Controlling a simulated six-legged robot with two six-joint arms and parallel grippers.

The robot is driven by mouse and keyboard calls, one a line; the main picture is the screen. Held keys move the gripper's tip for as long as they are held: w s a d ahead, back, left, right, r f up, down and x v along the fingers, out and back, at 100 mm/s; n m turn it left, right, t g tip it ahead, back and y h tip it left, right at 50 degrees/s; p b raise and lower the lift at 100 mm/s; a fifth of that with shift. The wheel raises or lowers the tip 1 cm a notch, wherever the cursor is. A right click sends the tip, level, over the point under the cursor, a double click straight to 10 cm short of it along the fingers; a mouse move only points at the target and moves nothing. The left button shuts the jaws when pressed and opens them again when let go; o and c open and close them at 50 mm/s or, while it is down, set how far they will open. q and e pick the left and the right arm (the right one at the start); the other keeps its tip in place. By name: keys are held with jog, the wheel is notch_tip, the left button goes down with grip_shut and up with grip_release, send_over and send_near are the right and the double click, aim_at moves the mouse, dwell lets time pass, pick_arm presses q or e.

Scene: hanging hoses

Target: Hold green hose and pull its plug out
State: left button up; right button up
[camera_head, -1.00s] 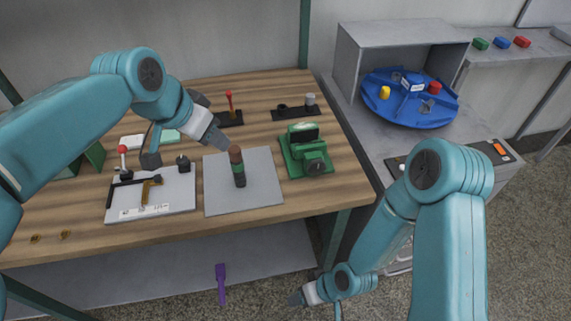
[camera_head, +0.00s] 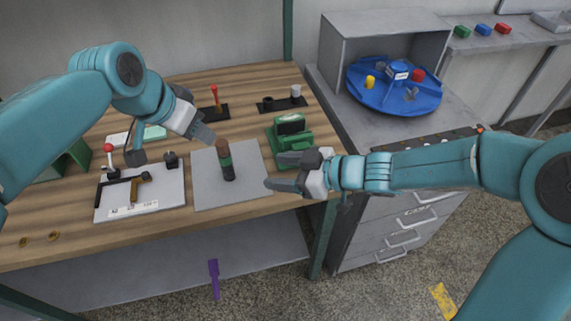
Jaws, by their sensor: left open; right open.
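An upright cylinder (camera_head: 225,160) with a brown top, a green band and a dark lower part stands on a grey mat (camera_head: 205,190) on the workbench. It is the only hose-like piece with green that I see; I cannot tell which part is the plug. My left gripper (camera_head: 172,144) is open and empty, up and left of the cylinder, with one finger close to its top in the picture. My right gripper (camera_head: 278,172) is open and empty to the right of the cylinder, fingers pointing left towards it. Neither visibly touches it.
A green vise-like device (camera_head: 291,133) stands behind my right gripper. A white board (camera_head: 160,193) with a hammer-shaped tool lies left of the mat. Behind are a red-handled lever (camera_head: 214,97) and a black holder (camera_head: 283,104). A blue turntable (camera_head: 395,90) is at the right.

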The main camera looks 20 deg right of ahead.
aim_at(231, 164)
jog(key=shift+m, duration=0.5)
jog(key=x, duration=1)
jog(key=w+x, duration=0.1)
jog(key=x, duration=0.4)
jog(key=shift+w+r, duration=0.25)
jog(key=shift+w, duration=0.1)
jog(key=c, duration=1)
